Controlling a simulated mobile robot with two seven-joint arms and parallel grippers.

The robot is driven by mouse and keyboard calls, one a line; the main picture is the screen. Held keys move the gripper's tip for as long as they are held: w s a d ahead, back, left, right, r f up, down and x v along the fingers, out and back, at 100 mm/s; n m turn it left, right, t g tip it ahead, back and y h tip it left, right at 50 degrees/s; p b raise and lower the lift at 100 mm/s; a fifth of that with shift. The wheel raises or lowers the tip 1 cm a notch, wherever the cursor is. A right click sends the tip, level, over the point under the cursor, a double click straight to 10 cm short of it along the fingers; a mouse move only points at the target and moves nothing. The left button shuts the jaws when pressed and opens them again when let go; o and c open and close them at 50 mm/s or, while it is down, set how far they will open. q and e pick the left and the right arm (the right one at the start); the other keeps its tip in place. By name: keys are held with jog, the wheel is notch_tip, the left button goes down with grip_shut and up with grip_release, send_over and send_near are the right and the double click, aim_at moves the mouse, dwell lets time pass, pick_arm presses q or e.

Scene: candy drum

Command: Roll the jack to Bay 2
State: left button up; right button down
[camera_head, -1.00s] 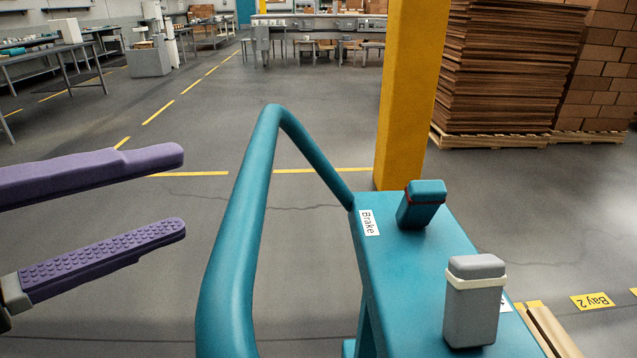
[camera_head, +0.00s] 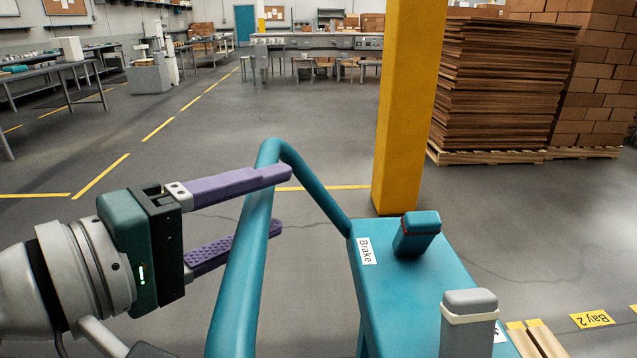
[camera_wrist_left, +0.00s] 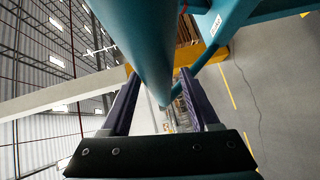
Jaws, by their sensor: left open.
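The jack's teal handle bar (camera_head: 247,262) rises in front of me and bends right to a teal console (camera_head: 392,285). The console carries a teal lever (camera_head: 417,233) next to a "Brake" label and a grey lever (camera_head: 468,320) with a pale band. My left gripper (camera_head: 283,200) is open, with its purple fingers on either side of the handle bar. The left wrist view shows the bar (camera_wrist_left: 145,45) running between the two fingers (camera_wrist_left: 158,95). I cannot tell whether they touch it. A yellow "Bay 2" floor label (camera_head: 592,319) lies at the right. My right gripper is not in view.
A yellow column (camera_head: 405,110) stands just beyond the console. Stacked cardboard (camera_head: 495,85) on a pallet is behind it at the right. A wooden pallet edge (camera_head: 535,340) shows beside the console. Open grey floor lies ahead left.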

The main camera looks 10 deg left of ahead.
pick_arm(q)
jog(key=shift+c, duration=0.4)
grip_shut()
dwell(0.9)
